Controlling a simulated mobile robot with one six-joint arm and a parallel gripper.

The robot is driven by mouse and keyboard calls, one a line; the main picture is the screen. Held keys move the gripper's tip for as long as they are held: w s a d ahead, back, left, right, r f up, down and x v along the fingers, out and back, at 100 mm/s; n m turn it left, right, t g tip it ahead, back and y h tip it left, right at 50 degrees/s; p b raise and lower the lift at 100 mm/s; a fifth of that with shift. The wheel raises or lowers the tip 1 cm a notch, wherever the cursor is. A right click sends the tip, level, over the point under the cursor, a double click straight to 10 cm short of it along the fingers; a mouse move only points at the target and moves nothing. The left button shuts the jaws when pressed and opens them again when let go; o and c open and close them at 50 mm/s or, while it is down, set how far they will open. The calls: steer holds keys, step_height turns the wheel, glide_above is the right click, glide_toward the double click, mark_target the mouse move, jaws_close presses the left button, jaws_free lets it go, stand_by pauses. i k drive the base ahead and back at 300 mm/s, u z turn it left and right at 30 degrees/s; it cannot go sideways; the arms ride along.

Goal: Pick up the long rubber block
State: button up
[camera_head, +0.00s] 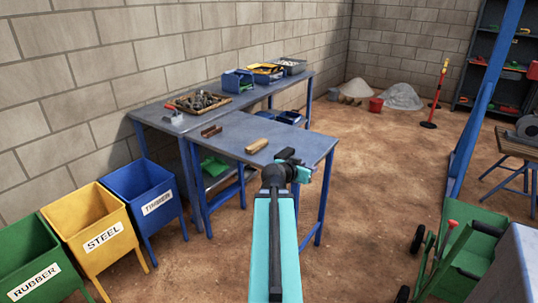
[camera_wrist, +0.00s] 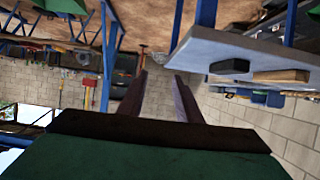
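The long rubber block is most likely the dark block (camera_wrist: 230,66) on the tabletop in the wrist view, which appears upside down. A tan wooden block (camera_wrist: 281,76) lies beside it. In the head view, a black shape (camera_head: 285,153) at the table's right end, just behind my arm, seems to be the same dark block, partly hidden. The wooden block (camera_head: 256,146) lies left of it. My gripper (camera_wrist: 160,78) has its two fingers apart with nothing between them. In the head view my wrist is by the table's right end; the fingers cannot be made out.
The grey worktable (camera_head: 236,126) also holds a rusty angled piece (camera_head: 211,131). A longer bench behind carries a tray of scrap (camera_head: 199,102) and several bins. Rubber (camera_head: 32,262), steel (camera_head: 93,232) and timber (camera_head: 148,196) bins stand at left. A green cart (camera_head: 468,247) stands at right.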

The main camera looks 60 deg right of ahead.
mark_target(287, 152)
steer(key=u, duration=0.1)
steer(key=i, duration=0.85)
steer(key=z, duration=0.3)
